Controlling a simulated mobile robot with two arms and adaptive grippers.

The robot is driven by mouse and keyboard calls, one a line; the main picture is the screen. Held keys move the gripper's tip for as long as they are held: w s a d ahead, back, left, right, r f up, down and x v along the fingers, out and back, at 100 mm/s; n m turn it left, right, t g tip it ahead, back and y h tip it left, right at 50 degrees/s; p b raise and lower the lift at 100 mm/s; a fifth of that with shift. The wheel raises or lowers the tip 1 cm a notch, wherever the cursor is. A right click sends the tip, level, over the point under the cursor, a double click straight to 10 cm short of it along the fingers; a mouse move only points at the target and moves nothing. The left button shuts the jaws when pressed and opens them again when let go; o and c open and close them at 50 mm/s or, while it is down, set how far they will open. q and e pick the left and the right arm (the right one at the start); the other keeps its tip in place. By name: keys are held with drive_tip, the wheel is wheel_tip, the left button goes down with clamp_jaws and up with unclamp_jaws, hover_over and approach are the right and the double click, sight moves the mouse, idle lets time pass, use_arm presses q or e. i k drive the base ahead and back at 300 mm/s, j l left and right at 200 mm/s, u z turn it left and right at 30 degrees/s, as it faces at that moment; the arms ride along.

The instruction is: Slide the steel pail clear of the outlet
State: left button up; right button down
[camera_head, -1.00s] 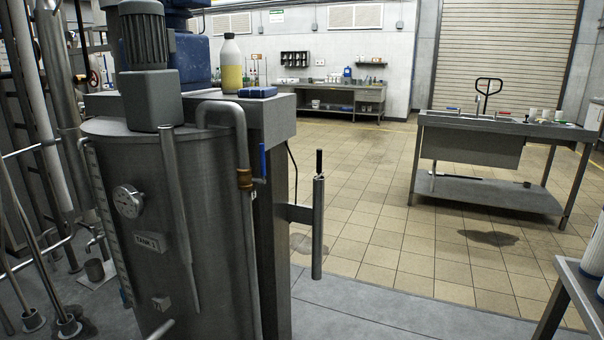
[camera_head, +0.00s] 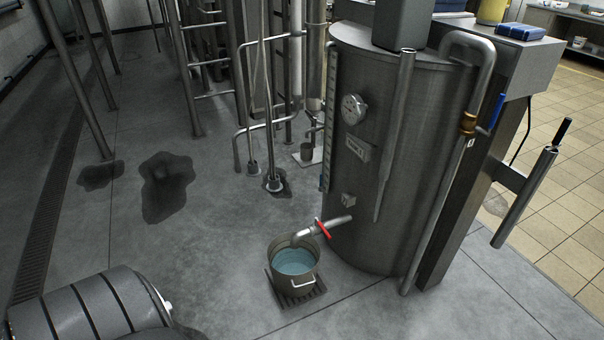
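The steel pail (camera_head: 309,274) stands upright on the floor beside the foot of the steel tank (camera_head: 390,170). It holds pale blue liquid and has a light wire handle on its front side. The outlet (camera_head: 338,225) is a short pipe low on the tank with a red valve lever (camera_head: 323,229). Its bent end comes down at the pail's back rim, over the opening. A dark slotted grate (camera_head: 300,297) lies under the pail. Neither of my grippers is in view.
A dark ribbed cylinder (camera_head: 90,308) fills the bottom left corner. Wet patches (camera_head: 165,185) mark the grey floor. The floor left and front of the pail is mostly open.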

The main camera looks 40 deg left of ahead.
sight(293, 271)
drive_tip(key=u, duration=1.4)
drive_tip(key=i+j+z, duration=0.15)
drive_tip(key=z, duration=0.9)
drive_tip(key=i+j+z, duration=0.3)
drive_tip(key=j, duration=0.3)
drive_tip(key=j+z, duration=0.3)
drive_tip(key=j, duration=0.35)
drive_tip(key=j+z, duration=0.3)
drive_tip(key=j, duration=0.35)
